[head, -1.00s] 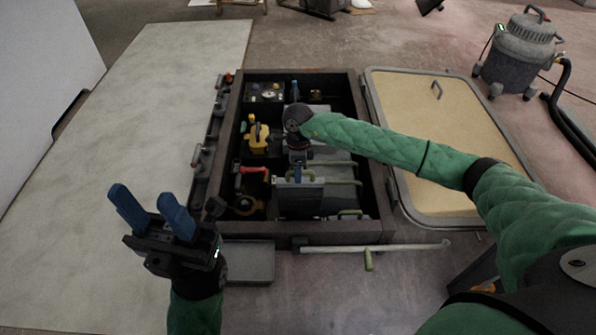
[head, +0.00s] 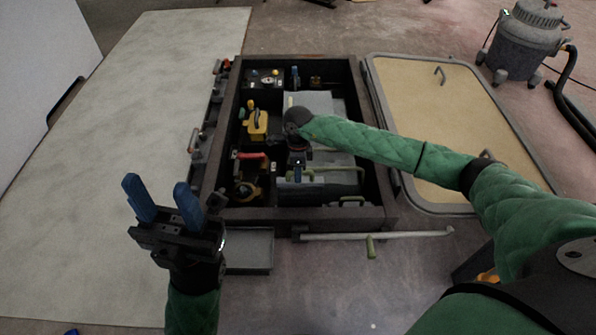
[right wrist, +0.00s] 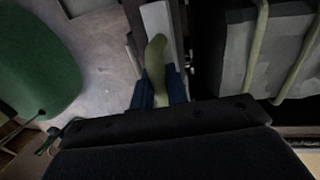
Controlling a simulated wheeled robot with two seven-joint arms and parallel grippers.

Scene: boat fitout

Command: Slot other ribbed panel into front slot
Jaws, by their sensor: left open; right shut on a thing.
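My right gripper (head: 297,172) is over the front part of the dark open bay in the head view. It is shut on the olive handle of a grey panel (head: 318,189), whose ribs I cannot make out. In the right wrist view the blue fingers of my right gripper (right wrist: 160,88) clasp the olive handle (right wrist: 157,60), with the panel's narrow grey edge (right wrist: 180,30) beyond it. I cannot tell whether the panel sits in the front slot, which is hidden. My left gripper (head: 163,200) is open and empty, left of the bay's front corner.
The dark bay frame (head: 240,219) holds grey blocks (head: 322,104) with olive bars, a yellow device (head: 257,123) and a red-handled part (head: 250,156). A tan lid (head: 440,120) lies to the right. A long-handled bar (head: 400,236) and a grey tray (head: 249,252) lie in front.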

